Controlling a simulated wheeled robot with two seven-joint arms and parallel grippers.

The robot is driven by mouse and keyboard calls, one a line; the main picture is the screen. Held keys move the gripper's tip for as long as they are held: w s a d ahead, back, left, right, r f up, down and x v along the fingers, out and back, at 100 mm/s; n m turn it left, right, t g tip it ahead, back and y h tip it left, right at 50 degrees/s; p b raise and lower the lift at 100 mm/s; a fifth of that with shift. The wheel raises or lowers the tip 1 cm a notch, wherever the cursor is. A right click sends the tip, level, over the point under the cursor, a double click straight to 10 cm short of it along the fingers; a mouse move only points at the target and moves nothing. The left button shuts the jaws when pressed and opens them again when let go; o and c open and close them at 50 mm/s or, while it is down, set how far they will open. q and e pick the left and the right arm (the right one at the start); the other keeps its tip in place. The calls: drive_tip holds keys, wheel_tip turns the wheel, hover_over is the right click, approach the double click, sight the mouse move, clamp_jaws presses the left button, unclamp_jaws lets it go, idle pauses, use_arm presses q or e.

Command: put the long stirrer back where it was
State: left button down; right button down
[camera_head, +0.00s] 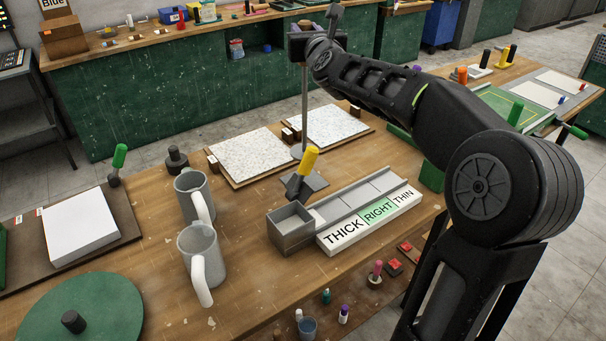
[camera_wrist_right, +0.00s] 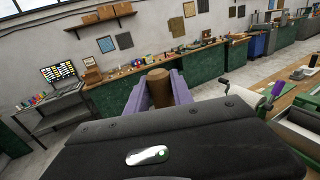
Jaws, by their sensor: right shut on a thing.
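My right gripper (camera_head: 306,46) is raised above the far side of the wooden table. In the right wrist view its two fingers (camera_wrist_right: 158,95) are closed around the brown handle (camera_wrist_right: 158,88) of the long stirrer. In the head view the stirrer's thin grey rod (camera_head: 304,105) hangs nearly upright below the gripper, with a flat disc (camera_head: 298,153) at its lower end. The disc is near two pale speckled sheets; I cannot tell whether it touches the table. Two grey mugs (camera_head: 188,183) (camera_head: 198,240) with pale handles stand left of it. My left gripper is out of view.
A tool with a yellow handle (camera_head: 309,160) stands in front of the disc, behind a grey open box (camera_head: 290,224). A board marked THICK, RIGHT, THIN (camera_head: 370,222) lies beside the box. A black-knobbed piece (camera_head: 177,160) stands behind the mugs. A green disc (camera_head: 85,300) is front left.

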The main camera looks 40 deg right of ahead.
sight(305, 73)
drive_tip(key=shift+f, duration=0.25)
wheel_tip(305, 73, down, 6)
drive_tip(key=shift+w+r, duration=0.1)
drive_tip(key=shift+r, duration=0.05)
wheel_tip(305, 73, down, 3)
drive_tip(key=shift+f+p, duration=0.2)
drive_tip(key=shift+p, duration=0.25)
drive_tip(key=shift+f, duration=0.2)
